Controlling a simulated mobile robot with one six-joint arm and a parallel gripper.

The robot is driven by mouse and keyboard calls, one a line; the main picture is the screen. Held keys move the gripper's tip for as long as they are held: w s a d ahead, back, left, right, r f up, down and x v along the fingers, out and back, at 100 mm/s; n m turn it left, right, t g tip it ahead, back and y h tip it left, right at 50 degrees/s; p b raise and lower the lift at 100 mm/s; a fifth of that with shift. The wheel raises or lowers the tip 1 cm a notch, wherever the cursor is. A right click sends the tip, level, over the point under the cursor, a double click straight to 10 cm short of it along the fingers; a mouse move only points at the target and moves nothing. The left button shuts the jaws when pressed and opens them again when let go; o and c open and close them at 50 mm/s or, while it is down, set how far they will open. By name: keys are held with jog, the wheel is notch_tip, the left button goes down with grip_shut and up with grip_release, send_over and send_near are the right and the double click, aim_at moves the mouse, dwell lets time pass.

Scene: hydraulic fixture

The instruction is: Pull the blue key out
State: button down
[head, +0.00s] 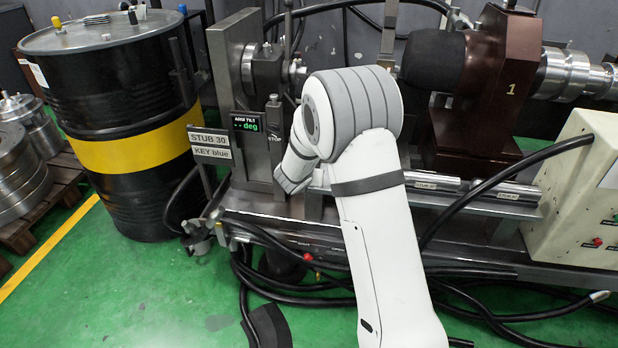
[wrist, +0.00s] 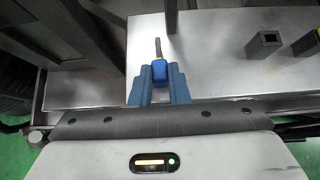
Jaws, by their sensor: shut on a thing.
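The blue key (wrist: 160,69) is between the fingertips of my gripper (wrist: 159,76) in the wrist view. My gripper is shut on its blue head. A thin dark shaft points away from the fingers, over a bare grey metal plate (wrist: 203,50). No holder shows around the shaft; its height above the plate cannot be told. In the head view my white arm hides the gripper's fingertips and the key. A sign (head: 210,146) there reads "STUB 30" and "KEY blue".
In the wrist view a dark square socket (wrist: 264,43) stands to the right, with a yellow-topped piece (wrist: 306,41) beside it. In the head view a steel upright plate (head: 236,75) stands left of my arm. Labelled stubs (head: 430,181) lie to the right.

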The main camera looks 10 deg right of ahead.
jog(key=shift+f, duration=0.25)
jog(key=c, duration=1.3)
grip_release()
jog(key=shift+r, duration=0.1)
jog(key=p+v, duration=0.1)
jog(key=v, duration=0.6)
jog(key=shift+s+r, duration=0.15)
jog(key=shift+s, duration=0.15)
jog(key=shift+a, duration=0.15)
